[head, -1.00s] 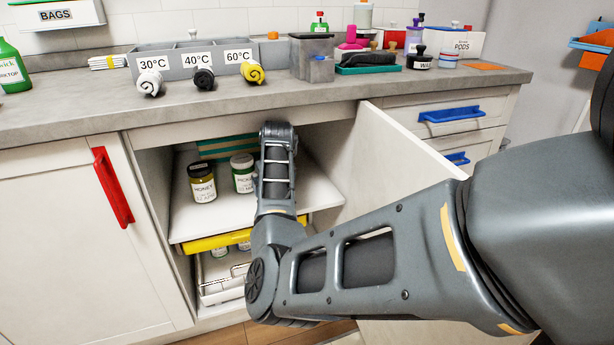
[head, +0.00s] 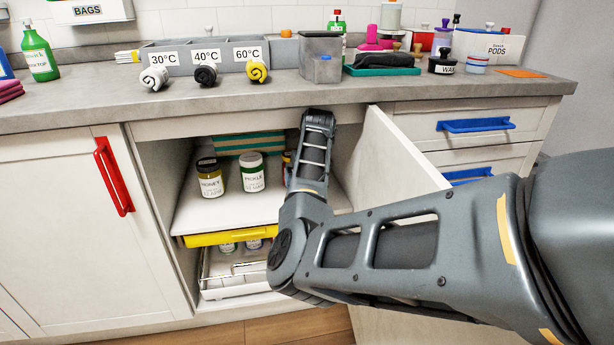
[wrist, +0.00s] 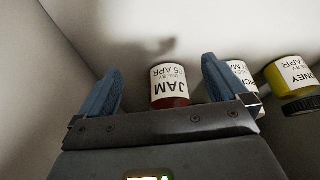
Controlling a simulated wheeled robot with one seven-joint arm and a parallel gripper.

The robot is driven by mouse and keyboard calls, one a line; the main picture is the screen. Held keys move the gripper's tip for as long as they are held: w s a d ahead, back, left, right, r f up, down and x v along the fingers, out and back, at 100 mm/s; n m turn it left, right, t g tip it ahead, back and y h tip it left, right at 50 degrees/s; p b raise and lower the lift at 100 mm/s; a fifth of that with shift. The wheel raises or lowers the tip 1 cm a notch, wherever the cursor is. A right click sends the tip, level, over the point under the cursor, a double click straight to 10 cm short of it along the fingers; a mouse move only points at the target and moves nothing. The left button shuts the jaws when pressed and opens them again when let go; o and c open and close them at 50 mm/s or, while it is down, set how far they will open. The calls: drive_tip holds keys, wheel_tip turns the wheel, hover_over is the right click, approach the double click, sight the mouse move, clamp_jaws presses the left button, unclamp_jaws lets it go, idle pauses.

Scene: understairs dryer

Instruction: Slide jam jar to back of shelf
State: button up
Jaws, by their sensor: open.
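The jam jar (wrist: 170,86) has a white label reading JAM and dark red contents. In the wrist view it appears upside down, between the two spread fingers of my gripper (wrist: 161,68). Its lower part in that picture is hidden by my gripper's body. I cannot tell whether a finger touches it. In the head view my forearm reaches into the open cupboard above the white shelf (head: 225,214), and my gripper is hidden there. A coloured sliver left of my arm may be the jam jar, but I cannot be sure.
A pickle jar (head: 252,174) and a honey jar (head: 210,180) stand left of my arm on the shelf. A green striped box (head: 250,142) is behind them. The open door (head: 395,165) stands to the right. A yellow bar (head: 225,238) runs below the shelf's front.

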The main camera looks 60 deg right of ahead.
drive_tip(key=w+d+b, duration=0.1)
drive_tip(key=w+d, duration=0.1)
drive_tip(key=w, duration=0.1)
drive_tip(key=w+d+b, duration=0.2)
drive_tip(key=w+d, duration=0.1)
drive_tip(key=w+d+b, duration=0.2)
drive_tip(key=w, duration=0.1)
drive_tip(key=shift+d+f, duration=0.1)
drive_tip(key=shift+d, duration=0.3)
drive_tip(key=shift+w+d+f+b, duration=0.15)
drive_tip(key=shift+w+f+b, duration=0.1)
drive_tip(key=shift+f+b, duration=0.3)
drive_tip(key=shift+r, duration=0.1)
drive_tip(key=shift+c, duration=0.4)
